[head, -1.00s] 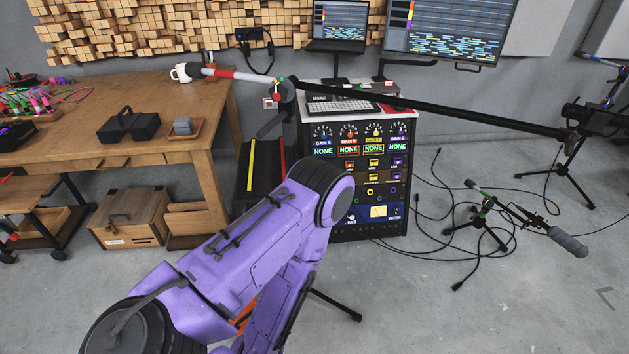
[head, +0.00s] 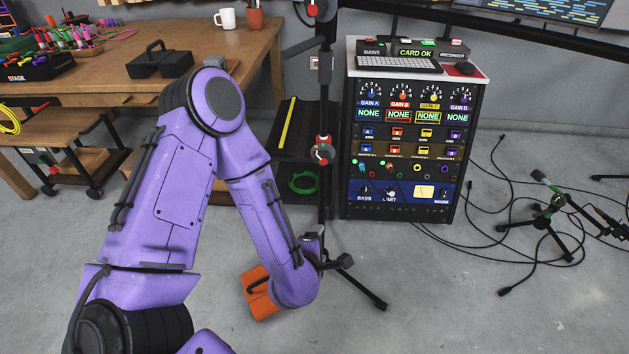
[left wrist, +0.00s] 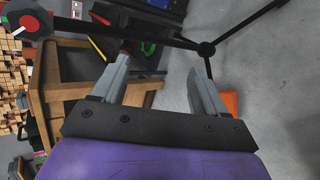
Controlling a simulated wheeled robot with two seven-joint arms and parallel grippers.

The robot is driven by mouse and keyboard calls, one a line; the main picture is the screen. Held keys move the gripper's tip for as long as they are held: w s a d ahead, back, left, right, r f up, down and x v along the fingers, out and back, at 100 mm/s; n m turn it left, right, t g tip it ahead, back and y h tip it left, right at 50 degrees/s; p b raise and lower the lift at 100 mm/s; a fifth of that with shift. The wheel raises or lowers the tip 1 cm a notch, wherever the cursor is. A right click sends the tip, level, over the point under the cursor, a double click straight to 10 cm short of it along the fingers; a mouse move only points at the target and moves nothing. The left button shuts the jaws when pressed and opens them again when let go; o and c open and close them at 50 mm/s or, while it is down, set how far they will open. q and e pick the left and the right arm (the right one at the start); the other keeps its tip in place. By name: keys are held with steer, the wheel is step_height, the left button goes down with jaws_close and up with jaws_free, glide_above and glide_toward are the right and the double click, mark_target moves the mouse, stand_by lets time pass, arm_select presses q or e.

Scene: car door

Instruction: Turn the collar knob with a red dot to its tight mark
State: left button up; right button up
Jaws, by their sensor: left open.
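A collar with red parts (head: 322,150) is on the upright dark pole of a stand in the middle of the head view. In the left wrist view, a dark knob with a red face and a pale pointer (left wrist: 25,20) is at the upper left, at one end of the pole. Its tight mark is too small to read. My left gripper (left wrist: 160,64) is open and empty, with its two grey fingers apart. It is low beside the pole, below the collar in the head view, where my wrist partly hides it. My right gripper is not in view.
Another red knob (head: 317,9) is higher on the stand. The stand's dark legs (head: 365,285) spread over the floor. An equipment rack (head: 405,150) stands right of the pole, a wooden workbench (head: 190,100) at the left. An orange object (head: 258,290) lies behind my forearm.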

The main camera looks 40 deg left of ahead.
arm_select(q)
steer(key=w+a+r+n+t+y+b, duration=0.3)
steer(key=w+n+b, duration=0.4)
steer(key=n, duration=0.6)
steer(key=n+t+y+b, duration=0.2)
steer(key=n+b, duration=0.2)
steer(key=n, duration=0.5)
glide_toward(322, 159)
steer(key=shift+n, duration=0.4)
steer(key=x, duration=1)
steer(key=shift+w+a+b, duration=0.25)
steer(key=shift+w+b, duration=0.05)
steer(key=shift+b, duration=0.05)
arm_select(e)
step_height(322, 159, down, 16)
arm_select(q)
steer(key=shift+c, duration=0.3)
steer(key=c, duration=1)
